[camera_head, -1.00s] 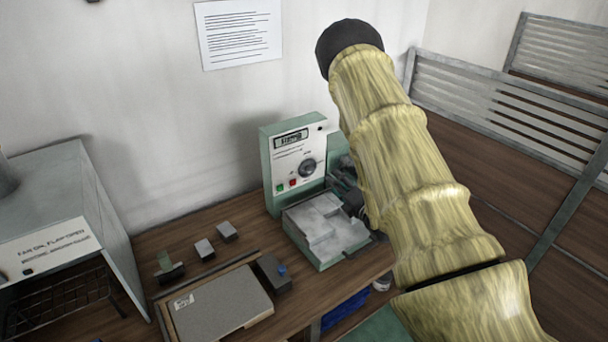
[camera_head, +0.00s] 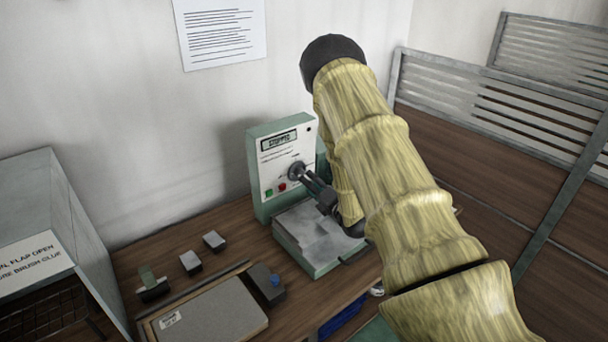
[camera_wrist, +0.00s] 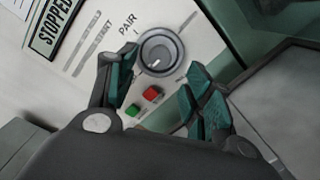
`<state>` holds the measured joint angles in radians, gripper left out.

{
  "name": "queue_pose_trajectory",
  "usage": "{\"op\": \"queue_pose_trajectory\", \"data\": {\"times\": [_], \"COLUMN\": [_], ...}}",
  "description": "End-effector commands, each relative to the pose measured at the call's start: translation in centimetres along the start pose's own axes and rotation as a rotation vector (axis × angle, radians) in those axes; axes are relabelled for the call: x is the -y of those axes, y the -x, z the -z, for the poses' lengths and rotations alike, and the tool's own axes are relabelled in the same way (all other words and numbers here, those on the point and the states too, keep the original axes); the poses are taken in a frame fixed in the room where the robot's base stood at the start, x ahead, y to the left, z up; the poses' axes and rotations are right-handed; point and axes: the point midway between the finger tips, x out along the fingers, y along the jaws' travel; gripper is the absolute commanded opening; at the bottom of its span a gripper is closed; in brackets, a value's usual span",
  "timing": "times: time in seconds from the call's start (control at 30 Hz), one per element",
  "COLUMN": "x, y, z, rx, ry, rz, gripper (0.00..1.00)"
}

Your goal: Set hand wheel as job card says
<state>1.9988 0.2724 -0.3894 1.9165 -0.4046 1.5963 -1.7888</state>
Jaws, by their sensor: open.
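The hand wheel, a round grey knob (camera_wrist: 160,52), is on the pale front panel of a green machine (camera_head: 258,180). In the head view the knob (camera_head: 296,171) is partly covered by my fingers. My gripper (camera_wrist: 158,95) is open, with dark teal finger pads on either side below the knob in the wrist view. The knob seems to lie just beyond the fingertips, and I cannot tell whether they touch it. A display (camera_head: 279,141) reads "STOPPED". The panel near the knob reads "PAIR". A printed sheet (camera_head: 221,32) hangs on the wall; its text is too small to read.
A green button (camera_wrist: 133,111) and a red button (camera_wrist: 152,93) sit close to my fingers. A grey metal bed (camera_head: 318,238) lies below the panel. Small blocks (camera_head: 190,262) and a grey board (camera_head: 212,312) lie on the bench. A hood (camera_head: 35,220) stands left.

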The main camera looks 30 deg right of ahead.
Motion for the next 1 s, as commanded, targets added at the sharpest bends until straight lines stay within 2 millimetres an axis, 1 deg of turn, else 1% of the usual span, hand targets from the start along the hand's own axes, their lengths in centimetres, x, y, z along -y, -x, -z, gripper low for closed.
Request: {"op": "queue_pose_trajectory", "data": {"times": [0.03,0.2,0.4,0.57,0.8,0.87,1.0], "x": [-0.3,-0.2,0.0,0.1,0.1,0.1,0.2], "y": [-0.8,-3.3,-5.0,-5.5,-5.5,-5.5,-5.5], "z": [-0.2,-0.3,-0.3,-0.3,-0.3,-0.3,-0.3], "rx": [0.001,0.003,0.003,0.004,0.004,0.004,0.004], "ry": [-0.001,0.0,0.0,-0.001,0.0,0.0,0.0], "rz": [-0.001,0.0,0.001,0.001,0.002,0.002,0.002], "gripper": [0.51,0.51,0.51,0.51,0.51,0.4,0.15]}}
